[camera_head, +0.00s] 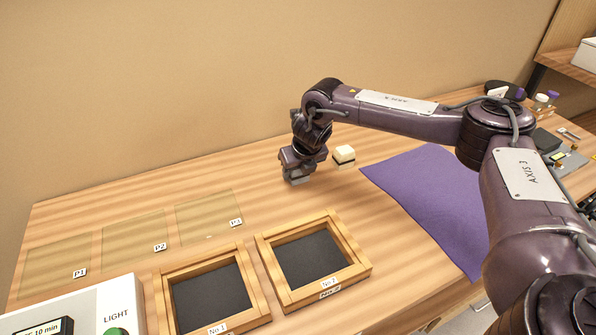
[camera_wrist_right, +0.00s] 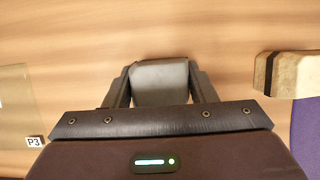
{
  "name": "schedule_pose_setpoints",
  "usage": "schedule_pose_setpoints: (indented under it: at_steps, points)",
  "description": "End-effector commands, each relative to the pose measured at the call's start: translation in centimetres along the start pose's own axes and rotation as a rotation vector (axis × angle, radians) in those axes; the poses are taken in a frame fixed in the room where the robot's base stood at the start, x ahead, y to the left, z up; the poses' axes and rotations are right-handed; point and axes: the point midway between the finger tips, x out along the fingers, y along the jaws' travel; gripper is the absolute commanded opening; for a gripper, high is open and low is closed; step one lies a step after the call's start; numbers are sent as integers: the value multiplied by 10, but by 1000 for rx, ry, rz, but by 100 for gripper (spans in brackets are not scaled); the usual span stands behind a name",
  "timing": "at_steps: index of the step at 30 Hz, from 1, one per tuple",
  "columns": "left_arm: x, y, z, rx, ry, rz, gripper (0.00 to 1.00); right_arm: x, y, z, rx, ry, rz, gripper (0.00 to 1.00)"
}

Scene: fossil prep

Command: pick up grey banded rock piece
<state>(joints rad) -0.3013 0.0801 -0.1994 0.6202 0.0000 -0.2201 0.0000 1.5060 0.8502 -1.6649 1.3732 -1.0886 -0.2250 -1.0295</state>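My right gripper (camera_head: 297,176) points down at the table, left of the cream block. In the right wrist view its two fingers (camera_wrist_right: 161,88) stand on both sides of a grey rock piece (camera_wrist_right: 160,82), with no clear gap between fingers and rock. I cannot make out a band on the grey piece from here. In the head view the piece is mostly hidden by the gripper, and it is at or very near the table top. My left gripper is not in view.
A cream block with a dark band (camera_head: 344,155) stands just right of the gripper, beside a purple cloth (camera_head: 425,190). Two wooden frames (camera_head: 262,262) with dark floors lie in front. Flat marked pads (camera_head: 208,217) are at left. The table behind the gripper is clear.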

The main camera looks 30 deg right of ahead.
Motion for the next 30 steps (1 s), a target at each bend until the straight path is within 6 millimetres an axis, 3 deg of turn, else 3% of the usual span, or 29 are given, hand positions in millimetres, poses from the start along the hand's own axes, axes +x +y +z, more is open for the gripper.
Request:
schedule_pose_setpoints:
  at_steps: [1,7,20,26,30]
  points:
    - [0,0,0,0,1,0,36,0,0,0,0,0,0,44]
    - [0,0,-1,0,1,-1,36,0,0,0,0,0,0,18]
    - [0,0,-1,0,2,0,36,-11,0,6,1,-4,2,18]
    - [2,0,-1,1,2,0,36,-42,1,19,0,-6,3,18]
    - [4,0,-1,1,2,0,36,-76,1,34,0,-8,3,18]
